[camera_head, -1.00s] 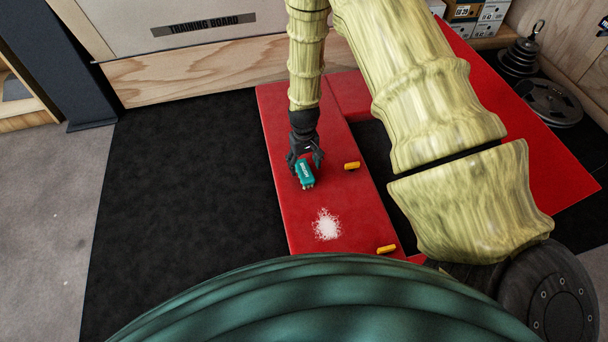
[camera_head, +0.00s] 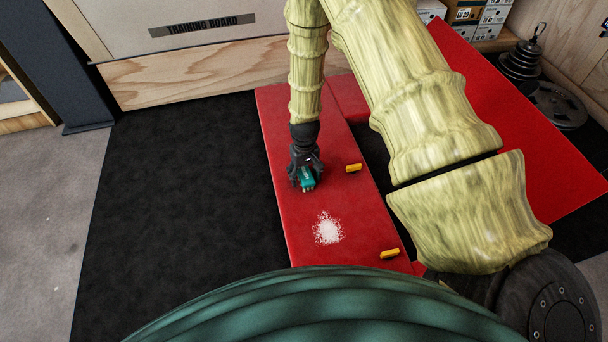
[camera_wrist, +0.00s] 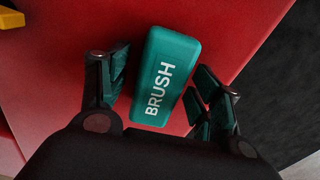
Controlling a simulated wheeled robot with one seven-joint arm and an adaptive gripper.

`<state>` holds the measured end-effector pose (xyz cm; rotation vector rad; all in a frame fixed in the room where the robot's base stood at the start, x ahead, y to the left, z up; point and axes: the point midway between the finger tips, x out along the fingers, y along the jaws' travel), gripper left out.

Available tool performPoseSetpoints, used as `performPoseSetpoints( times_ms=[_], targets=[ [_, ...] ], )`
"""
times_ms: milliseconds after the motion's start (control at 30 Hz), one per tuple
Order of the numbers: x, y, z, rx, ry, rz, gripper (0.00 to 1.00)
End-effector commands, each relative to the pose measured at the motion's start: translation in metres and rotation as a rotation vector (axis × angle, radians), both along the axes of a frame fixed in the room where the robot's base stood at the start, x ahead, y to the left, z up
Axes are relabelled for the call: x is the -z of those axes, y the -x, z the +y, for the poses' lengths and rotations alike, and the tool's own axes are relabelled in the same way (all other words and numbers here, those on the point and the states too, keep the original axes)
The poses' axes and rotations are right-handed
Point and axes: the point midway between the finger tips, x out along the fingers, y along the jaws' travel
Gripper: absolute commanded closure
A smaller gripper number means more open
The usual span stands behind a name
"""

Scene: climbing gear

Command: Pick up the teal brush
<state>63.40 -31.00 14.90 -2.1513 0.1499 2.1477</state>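The teal brush (camera_head: 308,180) lies on the red mat (camera_head: 290,225), partly hidden by my gripper in the head view. In the wrist view the teal brush (camera_wrist: 165,76) shows its white "BRUSH" lettering and sits between my two fingers. My gripper (camera_head: 306,178) is open around it. In the wrist view my gripper (camera_wrist: 160,85) has one finger on each side, with a gap to the brush at the left finger and a narrow one at the right.
A yellow-topped brush-like item (camera_head: 353,168) lies right of my gripper. A second one (camera_head: 389,254) lies near the mat's front edge. A white powder patch (camera_head: 328,229) is on the mat. Weight plates (camera_head: 558,104) stand at the far right. The black floor (camera_head: 185,190) on the left is clear.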

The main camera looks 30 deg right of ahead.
Motion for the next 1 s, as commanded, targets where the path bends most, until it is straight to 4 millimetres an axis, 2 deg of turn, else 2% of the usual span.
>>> performPoseSetpoints(
  times_ms=[33,233,567,767,967,1000],
  targets=[
    [0.0,0.0,0.0,0.0,0.0,0.0,0.48],
    [0.0,0.0,0.0,0.0,0.0,0.0,0.85],
    [-0.002,0.0,0.0,0.0,0.0,0.0,0.86],
    [-0.018,0.0,0.0,0.0,0.0,0.0,0.86],
    [-0.044,0.001,0.0,0.0,0.0,0.001,0.86],
    [-0.041,0.014,-0.003,0.002,-0.001,0.005,0.86]
  ],
)
